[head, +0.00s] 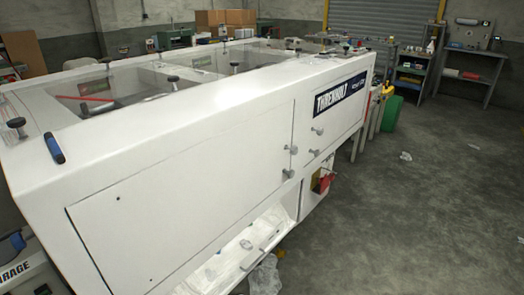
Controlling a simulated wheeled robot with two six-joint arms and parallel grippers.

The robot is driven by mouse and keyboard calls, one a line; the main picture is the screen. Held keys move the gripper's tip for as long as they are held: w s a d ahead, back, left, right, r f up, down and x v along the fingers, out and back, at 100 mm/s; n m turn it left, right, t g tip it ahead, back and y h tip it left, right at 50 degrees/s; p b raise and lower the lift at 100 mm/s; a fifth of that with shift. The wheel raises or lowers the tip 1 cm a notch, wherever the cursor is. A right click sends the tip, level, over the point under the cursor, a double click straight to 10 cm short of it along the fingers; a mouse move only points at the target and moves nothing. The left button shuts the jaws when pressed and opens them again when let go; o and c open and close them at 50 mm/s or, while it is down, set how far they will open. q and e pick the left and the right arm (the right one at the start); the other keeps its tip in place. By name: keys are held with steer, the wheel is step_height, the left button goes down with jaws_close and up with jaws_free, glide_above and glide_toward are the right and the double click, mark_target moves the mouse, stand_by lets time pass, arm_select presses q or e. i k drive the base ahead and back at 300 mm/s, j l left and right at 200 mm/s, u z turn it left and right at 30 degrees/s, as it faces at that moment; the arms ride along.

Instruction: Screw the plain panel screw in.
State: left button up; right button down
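In the head view a long white machine fills the left and middle. Its front has a plain panel (190,195) and, right of it, a panel with a dark "THRENHOLT" label (340,93). Two grey knob-headed screws, one upper (293,149) and one lower (288,173), stick out near the plain panel's right edge. Two similar knobs (317,130) (308,154) sit by the labelled panel's left edge. I cannot tell how deep any is seated. A small dark hole (118,198) shows at the plain panel's upper left. Neither gripper is in view.
A blue-and-black handled item (54,148) lies on the machine's top front edge. Black knobs (236,67) stand on the top covers. Below the panel is an open ledge with litter, and a clear plastic bag (265,275). The concrete floor at right is mostly free.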

mark_target(294, 150)
steer(key=i+l+u, duration=0.15)
steer(key=l+u, duration=0.25)
steer(key=i+l+u, duration=0.15)
steer(key=l+u, duration=0.65)
steer(key=i+j, duration=0.05)
